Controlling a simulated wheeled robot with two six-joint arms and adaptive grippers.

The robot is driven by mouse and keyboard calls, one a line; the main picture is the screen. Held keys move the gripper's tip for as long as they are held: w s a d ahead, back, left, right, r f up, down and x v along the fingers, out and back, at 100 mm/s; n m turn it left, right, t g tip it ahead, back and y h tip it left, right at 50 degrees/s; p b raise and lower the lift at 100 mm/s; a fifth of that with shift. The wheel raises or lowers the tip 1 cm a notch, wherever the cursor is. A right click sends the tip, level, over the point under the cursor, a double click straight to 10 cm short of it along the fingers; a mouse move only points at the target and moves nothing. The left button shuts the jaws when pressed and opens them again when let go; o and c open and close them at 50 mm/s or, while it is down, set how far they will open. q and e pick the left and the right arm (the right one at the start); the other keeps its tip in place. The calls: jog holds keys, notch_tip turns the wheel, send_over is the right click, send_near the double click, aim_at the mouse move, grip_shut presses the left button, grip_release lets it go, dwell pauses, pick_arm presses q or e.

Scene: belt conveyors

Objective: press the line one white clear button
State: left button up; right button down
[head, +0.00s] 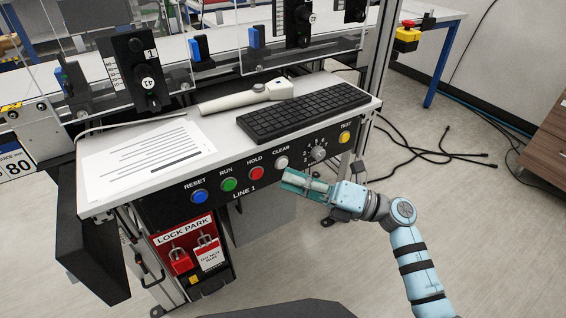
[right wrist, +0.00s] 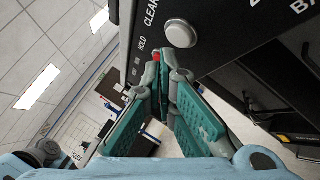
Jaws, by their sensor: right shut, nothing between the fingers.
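The white clear button (head: 281,162) is on the black LINE 1 panel (head: 262,189), under the word CLEAR, at the right end of the row of coloured buttons. It also shows in the right wrist view as a round pale button (right wrist: 181,34), not covered by anything. My right gripper (head: 288,178) is shut and empty, just below the clear button in the head view. In the right wrist view its closed fingertips (right wrist: 160,56) lie below and left of the button, apart from it in the picture. I cannot tell the exact gap to the panel. My left gripper is not in view.
Blue reset (head: 200,196), green run (head: 229,184) and red hold (head: 257,173) buttons sit left of clear. A selector knob (head: 318,154) and yellow test button (head: 345,137) are to the right. A keyboard (head: 304,111), scanner (head: 245,97) and paper (head: 150,158) lie on top.

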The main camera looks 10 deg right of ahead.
jog(key=s, duration=0.1)
jog(key=s+d+p, duration=0.1)
jog(key=s, duration=0.1)
jog(key=s+d, duration=0.1)
jog(key=shift+s+p, duration=0.3)
jog(key=shift+p, duration=0.05)
jog(key=shift+a, duration=0.1)
dwell(0.5)
